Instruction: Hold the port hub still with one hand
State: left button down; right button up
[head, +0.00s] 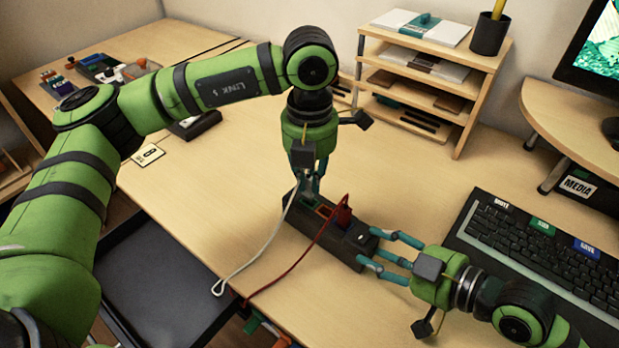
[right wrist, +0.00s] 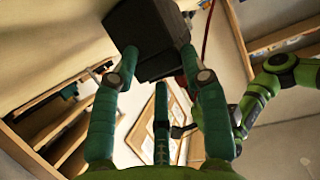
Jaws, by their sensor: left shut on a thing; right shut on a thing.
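The port hub (head: 296,241) is a long black box near the table's front edge, with coloured ports on top. My right gripper (head: 369,248) is shut on its right end. My left gripper (head: 307,190) points down at the hub's left end, shut on the white cable's (head: 253,257) upper end. The fingers hide the plug, so I cannot tell if it is seated. A red plug (head: 342,212) with a red cable (head: 303,256) stands at the hub's middle.
A keyboard (head: 520,250) lies to the right, close to my right arm. A wooden shelf unit (head: 470,90) with papers stands at the back. A dark open drawer or tray (head: 165,275) is below the front edge.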

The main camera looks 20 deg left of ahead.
pick_arm(q)
jog(key=shift+r, duration=0.55)
pick_arm(e)
jog(key=shift+s+d+f, duration=0.1)
jog(key=shift+d+f, duration=0.05)
jog(key=shift+f, duration=0.5)
pick_arm(q)
jog(key=shift+r, duration=1.85)
pick_arm(e)
jog(key=o, duration=1.1)
pick_arm(q)
jog(key=shift+w+f, duration=0.1)
jog(key=shift+w, duration=0.05)
pick_arm(e)
jog(key=shift+o, duration=0.5)
jog(key=shift+r, duration=0.3)
jog(key=v, duration=1.1)
jog(key=shift+d+r, duration=0.25)
jog(key=shift+d, duration=0.05)
